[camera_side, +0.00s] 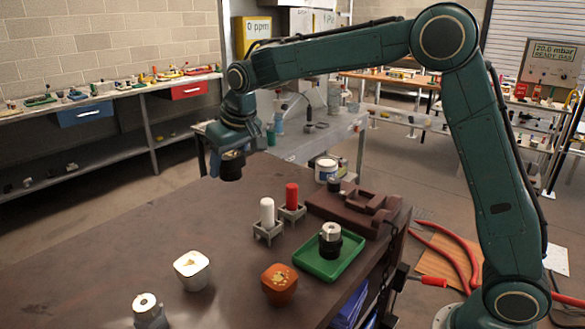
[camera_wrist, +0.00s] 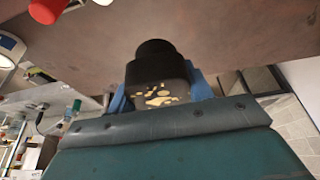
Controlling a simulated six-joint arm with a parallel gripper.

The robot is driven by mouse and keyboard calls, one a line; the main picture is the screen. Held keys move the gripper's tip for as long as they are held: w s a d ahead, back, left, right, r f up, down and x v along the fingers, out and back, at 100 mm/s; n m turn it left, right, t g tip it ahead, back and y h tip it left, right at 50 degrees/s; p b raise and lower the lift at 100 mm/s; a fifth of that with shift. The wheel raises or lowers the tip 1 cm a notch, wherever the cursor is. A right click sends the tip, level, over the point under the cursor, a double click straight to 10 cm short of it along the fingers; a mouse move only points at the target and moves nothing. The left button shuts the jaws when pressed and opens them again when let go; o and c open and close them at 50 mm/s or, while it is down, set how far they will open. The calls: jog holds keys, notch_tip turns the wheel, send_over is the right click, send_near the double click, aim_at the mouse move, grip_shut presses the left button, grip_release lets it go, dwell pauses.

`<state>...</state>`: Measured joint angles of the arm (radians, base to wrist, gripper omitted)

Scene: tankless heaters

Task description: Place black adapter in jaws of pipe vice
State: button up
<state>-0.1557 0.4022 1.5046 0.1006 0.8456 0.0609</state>
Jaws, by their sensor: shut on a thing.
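My gripper (camera_side: 226,152) is shut on the black adapter (camera_side: 232,168) and holds it in the air above the far left part of the bench. In the wrist view the black adapter (camera_wrist: 155,62) sits between the blue fingers of my gripper (camera_wrist: 160,92), with a shiny, speckled band at its near end. A brown blocky fixture (camera_side: 355,207) at the bench's right back edge looks like the pipe vice, though its jaws are hard to make out. The held adapter is well to its left and apart from it.
A green tray (camera_side: 315,262) holds a black fitting with a metal top (camera_side: 330,240). White (camera_side: 267,213) and red (camera_side: 292,197) cylinders stand in grey holders. A white cup (camera_side: 191,270), an orange cup (camera_side: 279,284) and a metal fitting (camera_side: 148,310) stand in front. The bench's left side is clear.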

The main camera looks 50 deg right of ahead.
jog(key=s+a+r, duration=0.1)
jog(key=a+r, duration=0.3)
send_over(224, 243)
jog(key=s, duration=0.1)
jog(key=f, duration=1.6)
jog(key=shift+s+f, duration=0.15)
jog(key=shift+s, duration=0.05)
jog(key=shift+f, duration=2.1)
jog(key=shift+f, duration=0.15)
jog(key=o, duration=1.3)
